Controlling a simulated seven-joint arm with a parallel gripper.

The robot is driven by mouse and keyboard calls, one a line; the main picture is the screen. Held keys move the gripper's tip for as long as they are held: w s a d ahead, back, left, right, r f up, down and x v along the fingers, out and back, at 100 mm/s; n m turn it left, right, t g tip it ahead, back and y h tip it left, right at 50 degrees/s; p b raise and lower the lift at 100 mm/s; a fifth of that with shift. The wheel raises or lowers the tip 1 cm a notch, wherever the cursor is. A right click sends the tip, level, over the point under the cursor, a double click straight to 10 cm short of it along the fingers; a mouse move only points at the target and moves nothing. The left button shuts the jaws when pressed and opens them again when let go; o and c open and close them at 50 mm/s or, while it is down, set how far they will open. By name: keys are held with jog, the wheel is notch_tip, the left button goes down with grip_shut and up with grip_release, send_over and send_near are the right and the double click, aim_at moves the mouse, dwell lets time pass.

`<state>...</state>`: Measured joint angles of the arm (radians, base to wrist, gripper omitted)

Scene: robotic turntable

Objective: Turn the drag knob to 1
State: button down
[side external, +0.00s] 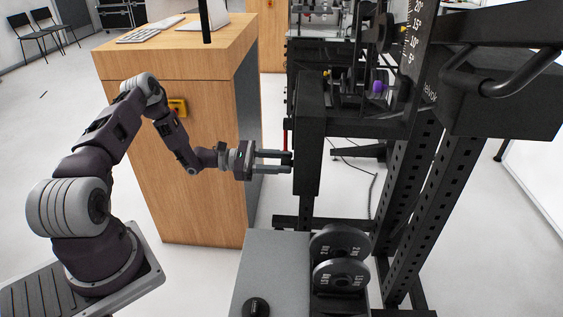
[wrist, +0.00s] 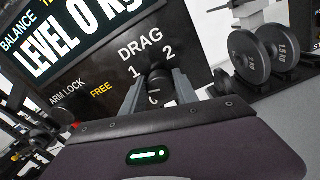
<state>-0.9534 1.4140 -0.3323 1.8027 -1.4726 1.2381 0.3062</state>
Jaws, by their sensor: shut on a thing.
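The drag knob (wrist: 155,76) is a dark knob on the black panel, under the printed word DRAG, with the numbers 1 and 2 above it in the wrist view. My gripper (wrist: 157,84) has its two grey fingers on either side of the knob, shut on it. Where the knob points is hard to tell, as the fingers and my gripper body hide part of it. In the side external view my gripper (side external: 289,162) reaches right to the side of the black machine box (side external: 309,140); the knob itself is not visible there.
The panel (wrist: 100,62) also carries the labels BALANCE, LEVEL 0 Kg and ARM LOCK FREE. Weight plates (side external: 340,275) stand on a rack below right of my gripper. A wooden desk (side external: 180,130) stands behind my arm. A black perforated upright (side external: 440,190) stands at the right.

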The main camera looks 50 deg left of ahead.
jog(key=m, duration=0.5)
jog(key=shift+s+f, duration=0.1)
jog(key=shift+m, duration=0.4)
dwell(0.3)
jog(key=c, duration=0.9)
grip_release()
jog(key=shift+c, duration=0.2)
jog(key=v, duration=0.7)
